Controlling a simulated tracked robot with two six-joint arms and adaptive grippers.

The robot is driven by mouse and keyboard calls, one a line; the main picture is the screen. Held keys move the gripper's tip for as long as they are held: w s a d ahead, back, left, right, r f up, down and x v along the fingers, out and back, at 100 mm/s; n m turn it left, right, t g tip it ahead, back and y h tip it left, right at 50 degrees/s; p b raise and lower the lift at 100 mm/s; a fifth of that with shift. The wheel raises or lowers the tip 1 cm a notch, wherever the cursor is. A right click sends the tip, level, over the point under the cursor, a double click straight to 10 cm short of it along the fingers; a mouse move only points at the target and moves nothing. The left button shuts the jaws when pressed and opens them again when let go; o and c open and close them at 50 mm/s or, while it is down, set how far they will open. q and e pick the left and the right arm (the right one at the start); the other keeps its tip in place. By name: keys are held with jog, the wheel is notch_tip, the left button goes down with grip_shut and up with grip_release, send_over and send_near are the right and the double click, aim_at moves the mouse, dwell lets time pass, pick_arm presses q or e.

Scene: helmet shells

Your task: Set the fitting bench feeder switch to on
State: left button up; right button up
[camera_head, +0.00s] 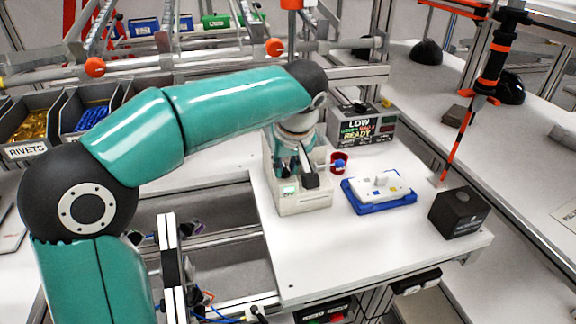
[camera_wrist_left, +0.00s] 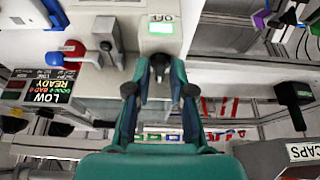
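The fitting bench feeder is a pale box (camera_head: 302,205) on the white bench, with a small lit green display (camera_head: 289,190). In the left wrist view the green display (camera_wrist_left: 161,28) shows beside the lettering OFF. A dark knob-like part (camera_wrist_left: 159,66), which looks like the switch, sits on the feeder face near that display. My left gripper (camera_wrist_left: 159,91) is open, its two dark fingertips apart on either side of this part; I cannot tell whether they touch it. In the head view my left arm reaches over the feeder and partly hides it. My right gripper is not in view.
A red cup (camera_head: 339,157) with a blue part stands beside the feeder. A display box (camera_head: 370,125) reads LOW and READY behind. A blue tray (camera_head: 380,207) with a white plate and a black box (camera_head: 459,212) stand to the right. The bench front is clear.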

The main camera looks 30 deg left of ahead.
pick_arm(q)
jog(key=v, duration=1.2)
jog(key=shift+f, duration=0.15)
dwell(0.3)
